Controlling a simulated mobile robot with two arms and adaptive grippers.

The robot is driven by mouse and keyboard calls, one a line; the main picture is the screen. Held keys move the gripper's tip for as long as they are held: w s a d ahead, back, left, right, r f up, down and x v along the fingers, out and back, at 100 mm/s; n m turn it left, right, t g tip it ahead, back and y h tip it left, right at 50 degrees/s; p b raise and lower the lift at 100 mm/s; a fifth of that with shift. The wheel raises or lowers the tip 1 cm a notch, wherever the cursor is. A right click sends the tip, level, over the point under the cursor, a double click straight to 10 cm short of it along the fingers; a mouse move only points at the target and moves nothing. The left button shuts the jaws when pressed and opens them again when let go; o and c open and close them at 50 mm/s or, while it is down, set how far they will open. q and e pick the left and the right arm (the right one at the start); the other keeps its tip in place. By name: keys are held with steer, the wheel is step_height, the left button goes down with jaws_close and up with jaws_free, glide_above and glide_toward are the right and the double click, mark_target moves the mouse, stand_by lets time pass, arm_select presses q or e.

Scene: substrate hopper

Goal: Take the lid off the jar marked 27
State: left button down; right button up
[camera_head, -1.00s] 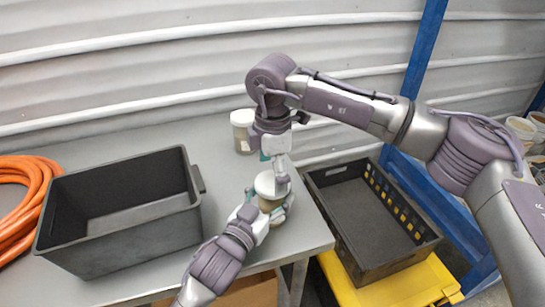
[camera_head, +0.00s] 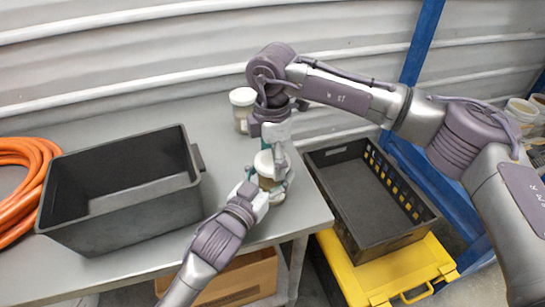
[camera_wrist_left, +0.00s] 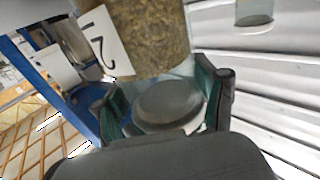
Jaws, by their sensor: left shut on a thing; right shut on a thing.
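The jar (camera_head: 267,183) with brown contents and a white lid (camera_head: 264,163) is near the table's right edge. In the left wrist view the jar (camera_wrist_left: 150,35) fills the upper middle, with a white label showing a 2 and part of another figure.
Another white-lidded jar (camera_head: 242,98) stands behind, close to my right gripper. A black bin (camera_head: 125,220) and an orange hose (camera_head: 22,190) are on the table (camera_head: 215,150) at left. A black crate (camera_head: 372,245) on a yellow box (camera_head: 385,283) is beyond its right edge.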

arm_select(q)
steer(key=shift+f, duration=0.1)
arm_select(e)
steer(key=n, duration=0.6)
steer(key=shift+n, duration=0.4)
steer(key=n, duration=0.6)
steer(key=shift+n, duration=0.3)
steer(key=n, duration=0.6)
steer(key=shift+n, duration=0.4)
steer(key=n, duration=0.8)
steer(key=shift+n, duration=0.4)
steer(key=n, duration=0.6)
steer(key=shift+n, duration=0.3)
steer(key=n, duration=0.6)
steer(key=shift+n, duration=0.3)
steer(key=n, duration=0.6)
steer(key=shift+r+n, duration=0.1)
steer(key=shift+n, duration=0.2)
steer(key=n, duration=0.5)
